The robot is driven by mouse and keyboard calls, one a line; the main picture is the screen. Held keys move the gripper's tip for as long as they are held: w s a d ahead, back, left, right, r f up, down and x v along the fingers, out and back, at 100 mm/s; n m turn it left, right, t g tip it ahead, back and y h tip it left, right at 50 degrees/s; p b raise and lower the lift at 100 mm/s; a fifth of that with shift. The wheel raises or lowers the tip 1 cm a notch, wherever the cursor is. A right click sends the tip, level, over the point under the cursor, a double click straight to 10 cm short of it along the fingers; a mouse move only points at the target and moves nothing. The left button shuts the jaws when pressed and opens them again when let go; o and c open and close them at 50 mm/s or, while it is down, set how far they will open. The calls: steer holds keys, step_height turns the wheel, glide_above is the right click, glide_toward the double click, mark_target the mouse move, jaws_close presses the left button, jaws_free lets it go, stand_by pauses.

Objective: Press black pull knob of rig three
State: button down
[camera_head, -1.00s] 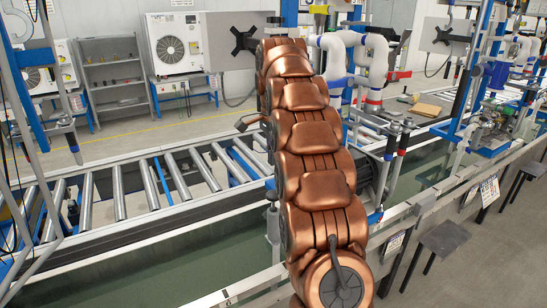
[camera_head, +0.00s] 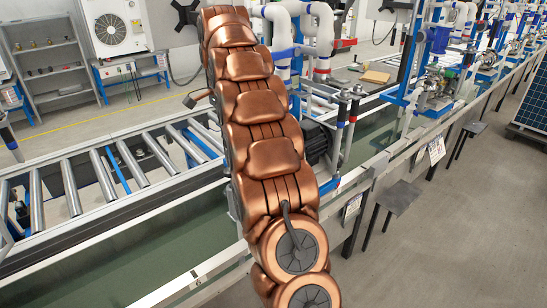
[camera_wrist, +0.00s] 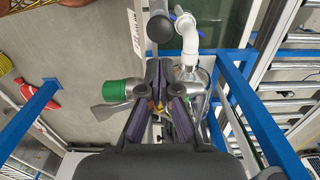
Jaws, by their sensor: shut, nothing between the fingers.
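In the wrist view my gripper (camera_wrist: 159,67) points away from the camera, its dark fingers together with nothing between them. A round black knob-like part (camera_wrist: 160,28) shows just beyond the fingertips; I cannot tell whether it is the black pull knob of rig three, or whether the fingers touch it. A white pipe elbow (camera_wrist: 188,38) stands to the right of the fingertips. A green-ended metal fitting (camera_wrist: 117,90) is to their left. In the head view my copper arm covers part of the stations, and the gripper cannot be made out.
Blue frame bars (camera_wrist: 250,105) run close on the right in the wrist view. White pipes (camera_head: 318,30) rise behind my arm. Floor at lower right is free.

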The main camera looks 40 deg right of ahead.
step_height(320, 180, up, 3)
steer(key=shift+r+p, duration=0.2)
steer(key=shift+p, duration=0.7)
steer(key=shift+f, duration=0.15)
steer(key=shift+f+b, duration=1)
steer(key=shift+f, duration=5.85)
